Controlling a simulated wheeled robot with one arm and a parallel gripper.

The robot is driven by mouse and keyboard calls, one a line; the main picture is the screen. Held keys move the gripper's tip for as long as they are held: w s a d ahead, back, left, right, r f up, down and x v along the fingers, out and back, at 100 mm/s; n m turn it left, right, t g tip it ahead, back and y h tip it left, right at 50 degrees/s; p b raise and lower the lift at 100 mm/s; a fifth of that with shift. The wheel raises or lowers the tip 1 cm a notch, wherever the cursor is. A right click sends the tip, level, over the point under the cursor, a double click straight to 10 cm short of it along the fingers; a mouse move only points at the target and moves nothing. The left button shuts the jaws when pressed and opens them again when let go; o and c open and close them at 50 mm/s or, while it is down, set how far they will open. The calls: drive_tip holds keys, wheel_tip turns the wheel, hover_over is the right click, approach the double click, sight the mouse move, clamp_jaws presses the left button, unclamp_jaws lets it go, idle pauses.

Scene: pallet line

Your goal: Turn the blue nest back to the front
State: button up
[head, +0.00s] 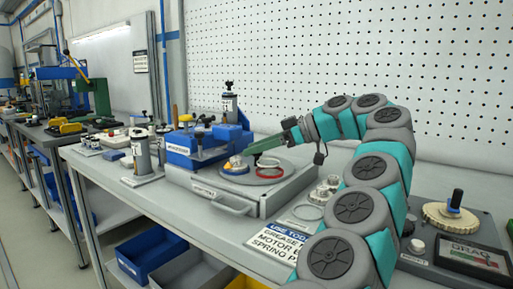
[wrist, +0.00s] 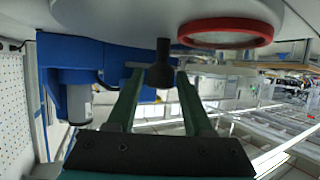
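A round grey turntable plate (head: 245,178) sits on a grey base with a front handle. A red ring nest (head: 268,169) is at its right; it also shows in the wrist view (wrist: 225,44). A small blue and yellow piece (head: 235,164), which looks like the blue nest, is at the plate's left-back part; I cannot make out its details. A dark knob (wrist: 160,74) stands on the plate. My gripper (head: 253,150) reaches in from the right above the plate. In the wrist view its green fingers (wrist: 160,72) are apart, one on each side of the knob, with gaps showing.
A blue fixture (head: 200,150) stands close behind the turntable. A grey cylinder on a stand (head: 141,155) is to the left. A dial box (head: 455,240) is at the right. A perforated wall (head: 340,60) rises behind. Bench space in front of the cylinder is clear.

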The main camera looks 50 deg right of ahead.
drive_tip(key=shift+o, duration=0.9)
drive_tip(key=shift+r, duration=0.15)
drive_tip(key=shift+s+r, duration=0.15)
drive_tip(key=shift+r, duration=0.45)
drive_tip(key=shift+d+r, duration=0.1)
drive_tip(key=shift+r, duration=0.8)
drive_tip(key=s+a+r+b, duration=0.1)
drive_tip(key=s+a+b, duration=0.2)
drive_tip(key=s+a, duration=0.8)
drive_tip(key=shift+a+r+b, duration=0.2)
drive_tip(key=shift+r+b, duration=0.2)
drive_tip(key=shift+s, duration=0.1)
